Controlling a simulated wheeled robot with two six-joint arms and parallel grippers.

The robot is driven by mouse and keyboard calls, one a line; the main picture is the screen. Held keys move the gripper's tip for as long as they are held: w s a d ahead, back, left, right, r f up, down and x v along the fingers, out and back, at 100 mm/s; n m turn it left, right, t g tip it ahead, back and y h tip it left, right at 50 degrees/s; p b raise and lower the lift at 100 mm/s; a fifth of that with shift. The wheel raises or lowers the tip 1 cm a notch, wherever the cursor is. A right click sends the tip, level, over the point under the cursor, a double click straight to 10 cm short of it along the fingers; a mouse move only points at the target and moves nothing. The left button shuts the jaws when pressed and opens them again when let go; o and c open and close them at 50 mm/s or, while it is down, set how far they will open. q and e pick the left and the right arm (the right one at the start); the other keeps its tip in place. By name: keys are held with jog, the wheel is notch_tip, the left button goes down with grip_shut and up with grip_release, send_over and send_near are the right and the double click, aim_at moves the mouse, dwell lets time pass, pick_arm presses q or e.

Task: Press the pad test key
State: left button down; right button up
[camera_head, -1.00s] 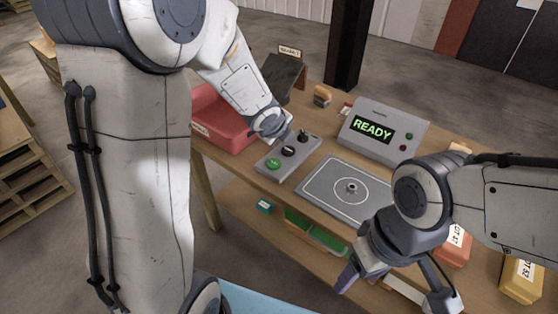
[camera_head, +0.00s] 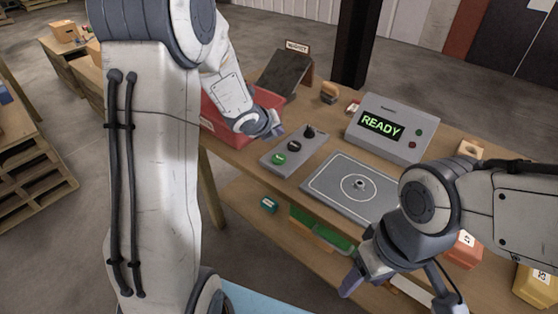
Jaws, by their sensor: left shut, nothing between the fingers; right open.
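A grey key box (camera_head: 290,154) lies on the bench with a green key (camera_head: 279,159), a dark key (camera_head: 293,145) and a black knob (camera_head: 309,132) in a row. The lettering on the keys is too small to read. To its right is a grey pad plate (camera_head: 330,186) with a ring and a small centre piece. My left gripper (camera_head: 279,131) is shut and empty, just left of the box's far end and by the red bin. It appears apart from the keys. My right gripper (camera_head: 350,285) is open and low at the bench's front edge, partly hidden by its own wrist.
A grey console (camera_head: 392,128) with a green READY display stands behind the pad plate. The red bin (camera_head: 217,118) and a dark sloped stand (camera_head: 285,72) are at the left. Orange and yellow blocks lie at the right, and green items sit on the lower shelf.

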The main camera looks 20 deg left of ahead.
aim_at(278, 160)
pick_arm(q)
notch_tip(278, 160, down, 6)
jog(key=b, duration=0.5)
jog(key=shift+f, duration=0.25)
jog(key=shift+f+b, duration=0.3)
jog(key=shift+b, duration=0.1)
dwell(1.1)
jog(key=shift+f+b, duration=0.4)
jog(key=shift+b, duration=0.1)
jog(key=shift+f+b, duration=0.45)
jog(key=shift+b, duration=0.05)
dwell(0.5)
dwell(0.4)
jog(key=shift+r+p, duration=0.7)
jog(key=shift+r, duration=0.15)
